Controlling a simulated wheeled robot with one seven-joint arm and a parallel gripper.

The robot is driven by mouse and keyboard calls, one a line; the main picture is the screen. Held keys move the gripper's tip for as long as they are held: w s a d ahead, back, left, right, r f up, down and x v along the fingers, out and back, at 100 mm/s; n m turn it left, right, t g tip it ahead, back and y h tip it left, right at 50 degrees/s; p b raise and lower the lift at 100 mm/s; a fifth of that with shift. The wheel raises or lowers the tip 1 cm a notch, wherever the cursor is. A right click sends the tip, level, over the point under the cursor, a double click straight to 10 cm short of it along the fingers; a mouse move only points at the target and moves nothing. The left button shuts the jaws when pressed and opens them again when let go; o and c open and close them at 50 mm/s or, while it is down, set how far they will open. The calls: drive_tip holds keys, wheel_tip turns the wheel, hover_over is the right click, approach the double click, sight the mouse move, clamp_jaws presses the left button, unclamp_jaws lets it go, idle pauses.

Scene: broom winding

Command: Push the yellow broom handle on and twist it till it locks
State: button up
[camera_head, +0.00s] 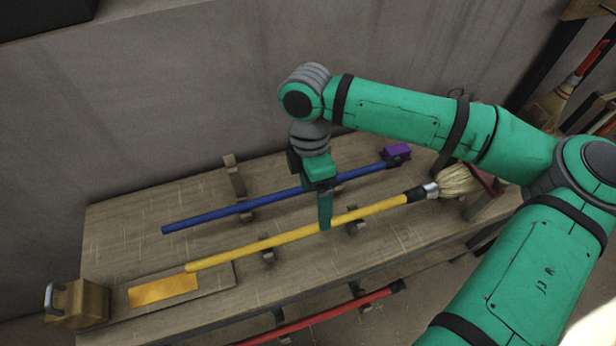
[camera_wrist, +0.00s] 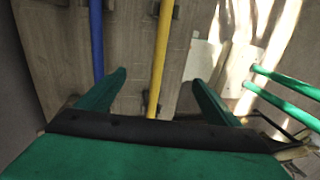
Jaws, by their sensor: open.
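The yellow broom handle (camera_head: 290,237) lies slanted on small wooden supports on the bench. Its upper right end has a black sleeve that meets a silver collar (camera_head: 431,189) at the straw broom head (camera_head: 460,181); I cannot tell if they are locked. My gripper (camera_head: 325,226) points down at the handle's middle. In the wrist view my gripper (camera_wrist: 158,80) is open, with one finger on each side of the yellow handle (camera_wrist: 160,60). The fingers look apart from the handle. How deep they reach is unclear.
A blue handle (camera_head: 215,216) with a purple end piece (camera_head: 396,152) lies parallel behind, just outside one finger. A red handle (camera_head: 320,318) lies lower in front. A wooden block with a metal loop (camera_head: 78,303) and a yellow plate (camera_head: 163,290) are at the bench's left end.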

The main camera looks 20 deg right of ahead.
sight(317, 224)
drive_tip(key=f, duration=0.4)
drive_tip(key=s+f, duration=0.1)
drive_tip(key=f, duration=0.1)
drive_tip(key=shift+s+f, duration=0.15)
drive_tip(key=shift+f, duration=0.8)
drive_tip(key=shift+s+f, duration=0.2)
drive_tip(key=shift+f, duration=0.75)
drive_tip(key=shift+s+f, duration=0.15)
drive_tip(key=shift+f, duration=0.8)
clamp_jaws()
drive_tip(key=shift+d, duration=0.1)
